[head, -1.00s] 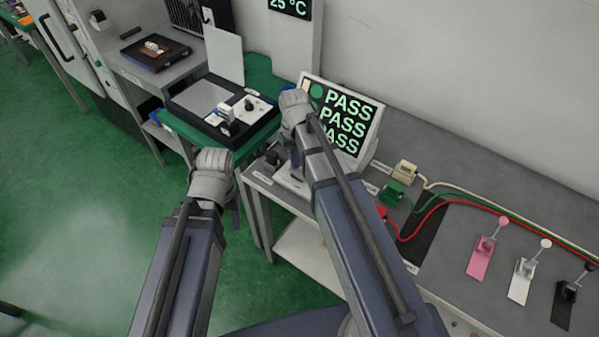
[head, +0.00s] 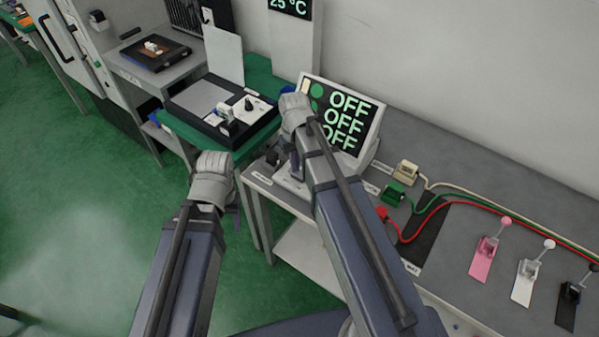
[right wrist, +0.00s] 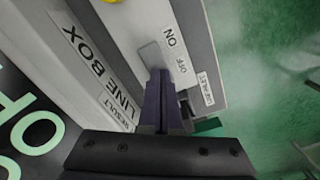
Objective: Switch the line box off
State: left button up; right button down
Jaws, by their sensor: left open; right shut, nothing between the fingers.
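The line box (head: 368,131) stands on the grey bench, its black screen reading OFF in green on every visible line. Its LINE BOX label (right wrist: 97,72) shows in the right wrist view, and part of the screen shows at lower left. An ON/OFF label (right wrist: 175,50) sits on the pale base, beside a small grey plate (right wrist: 150,54). My right gripper (right wrist: 157,76) is shut and empty, its fingertips at the lower end of this plate; I cannot tell whether they touch. My left gripper (head: 236,210) is open, low and left of the bench, its fingers mostly hidden.
A black test tray (head: 222,108) is on the green table to the left. White, green and red plugs with cables lie right of the line box. Pink (head: 484,258), white (head: 523,283) and black (head: 568,306) levers stand further right. Green floor is open at left.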

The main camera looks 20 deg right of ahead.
jog(key=shift+r, duration=0.15)
notch_tip(320, 180, up, 7)
jog(key=p, duration=0.7)
jog(key=s+a+n+h, duration=0.1)
jog(key=s+a+n, duration=0.1)
jog(key=s+a, duration=0.8)
jog(key=s, duration=0.4)
jog(key=shift+s+a, duration=0.2)
jog(key=shift+a, duration=0.05)
jog(key=shift+w, duration=0.1)
